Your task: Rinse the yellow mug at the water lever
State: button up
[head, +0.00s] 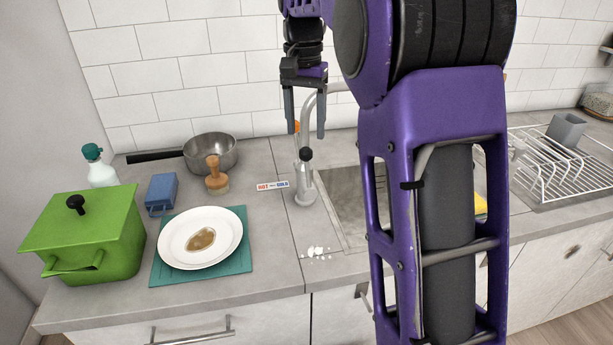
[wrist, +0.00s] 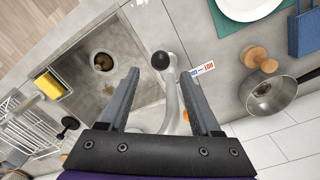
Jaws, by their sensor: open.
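The water lever has a black ball knob (head: 306,154) on the grey tap body (head: 304,186); the knob also shows in the wrist view (wrist: 160,60). My gripper (head: 306,132) is open and points down above the lever. In the wrist view my gripper (wrist: 159,74) shows its fingers on either side of the knob, with nothing held; I cannot tell if they touch it. The sink (head: 352,208) lies right of the tap, partly behind my arm. I cannot make out a yellow mug; a yellow block (wrist: 47,85) like a sponge sits by the sink.
A hot-cold label (head: 273,186) lies beside the tap, and white crumbs (head: 316,252) lie in front. Left are a stained white plate (head: 180,238), brush (head: 216,178), pan (head: 212,152) and green pot (head: 95,235). A dish rack (head: 560,160) stands right. A dark round drain (wrist: 103,62) shows in the sink.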

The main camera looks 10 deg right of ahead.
aim_at(307, 176)
notch_tip(307, 176, down, 13)
jog(key=shift+s+d+r+b, duration=0.1)
jog(key=shift+d+r+b, duration=0.1)
jog(key=shift+b, duration=0.7)
grip_shut()
jog(key=shift+r, duration=0.1)
dwell(0.7)
